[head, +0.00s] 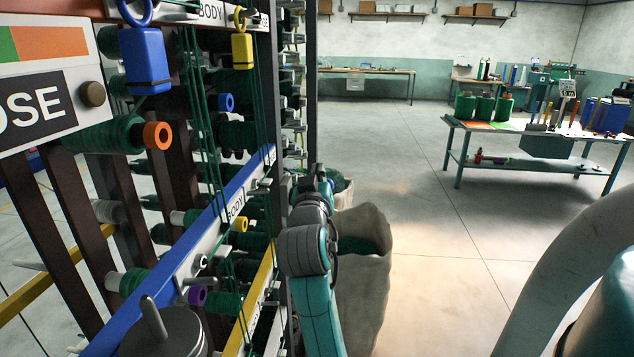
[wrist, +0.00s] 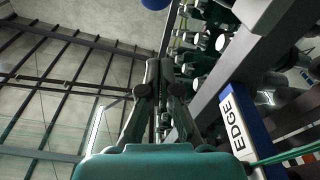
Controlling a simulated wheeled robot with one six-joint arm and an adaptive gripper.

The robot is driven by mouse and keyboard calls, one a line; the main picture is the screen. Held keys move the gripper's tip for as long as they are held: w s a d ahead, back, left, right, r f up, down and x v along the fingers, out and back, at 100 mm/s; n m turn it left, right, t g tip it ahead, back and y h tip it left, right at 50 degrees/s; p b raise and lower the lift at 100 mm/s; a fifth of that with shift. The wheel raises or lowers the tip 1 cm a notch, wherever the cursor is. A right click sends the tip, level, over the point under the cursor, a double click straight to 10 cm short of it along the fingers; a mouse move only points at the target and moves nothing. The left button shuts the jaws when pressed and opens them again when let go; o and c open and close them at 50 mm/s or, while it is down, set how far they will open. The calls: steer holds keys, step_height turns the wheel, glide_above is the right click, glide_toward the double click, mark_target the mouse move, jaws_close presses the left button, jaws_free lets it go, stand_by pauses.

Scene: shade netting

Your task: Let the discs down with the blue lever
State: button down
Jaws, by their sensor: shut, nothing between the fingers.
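My gripper (wrist: 158,75) shows in the wrist view with its fingers together and nothing between them. In the head view my arm stands upright beside the creel, with the gripper end (head: 317,180) partly hidden by its own links. A blue rounded knob (wrist: 155,3) is cut off by the top edge of the wrist view, beyond the fingertips and apart from them; I cannot tell if it is the blue lever's end. A blue rail (wrist: 238,130) labelled EDGE is right of my gripper.
The creel's green spools (head: 115,135) and taut green threads fill the left side. A blue block (head: 147,60) and a yellow block (head: 242,50) hang there. A sack (head: 362,290) stands close to my arm. A work table (head: 545,127) is at the right; the floor between is clear.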

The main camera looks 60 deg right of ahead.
steer(key=x, duration=0.5)
steer(key=shift+d, duration=0.2)
steer(key=shift+s+a+f, duration=0.1)
steer(key=shift+s+f, duration=0.1)
steer(key=shift+f, duration=0.45)
steer(key=shift+s+a+f, duration=0.1)
steer(key=shift+s+f, duration=0.05)
steer(key=shift+f, duration=0.5)
steer(key=shift+s+a+f, duration=0.1)
steer(key=shift+s+f, duration=0.1)
steer(key=shift+f, duration=0.4)
step_height(320, 180, down, 8)
steer(key=s+m+g, duration=0.2)
steer(key=m, duration=0.8)
steer(key=shift+d+f, duration=0.15)
steer(key=shift+d, duration=0.3)
steer(key=shift+f, duration=0.15)
